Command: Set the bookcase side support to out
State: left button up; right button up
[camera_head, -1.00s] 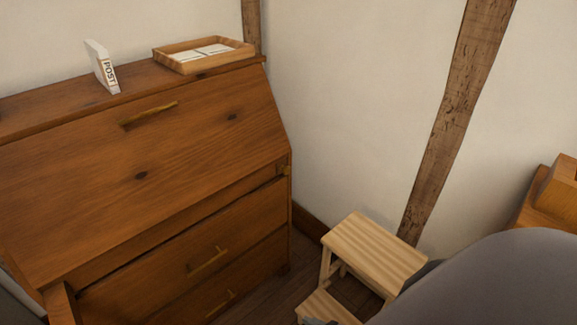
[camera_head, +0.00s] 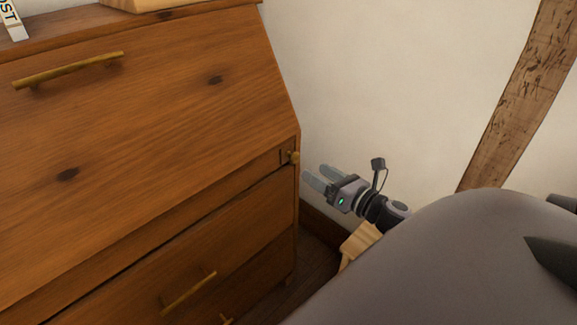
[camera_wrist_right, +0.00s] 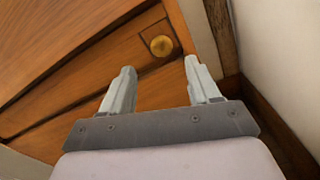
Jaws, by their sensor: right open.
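The bookcase is a brown wooden bureau (camera_head: 130,140) with a slanted, closed front. Its right side support (camera_head: 284,158) shows as a narrow end piece beside the drawer rail, with a small brass knob (camera_head: 293,157); it looks flush with the front. In the right wrist view the knob (camera_wrist_right: 161,45) sits on the square end of the support, ahead of the fingertips and between their lines. My right gripper (camera_head: 317,176) is open and empty, just right of the knob in the head view. It also shows in the wrist view (camera_wrist_right: 159,66), apart from the knob. My left gripper is out of view.
A pale wooden step stool (camera_head: 357,243) stands below my right gripper, mostly hidden by my arm. The white wall (camera_head: 390,80) is close on the right. Drawers with brass handles (camera_head: 188,293) lie below the slanted front.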

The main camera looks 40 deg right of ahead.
aim_at(297, 158)
jog(key=shift+n, duration=0.5)
jog(key=shift+w+a+r, duration=0.1)
jog(key=shift+w+a, duration=0.05)
jog(key=shift+w, duration=3.6)
grip_shut()
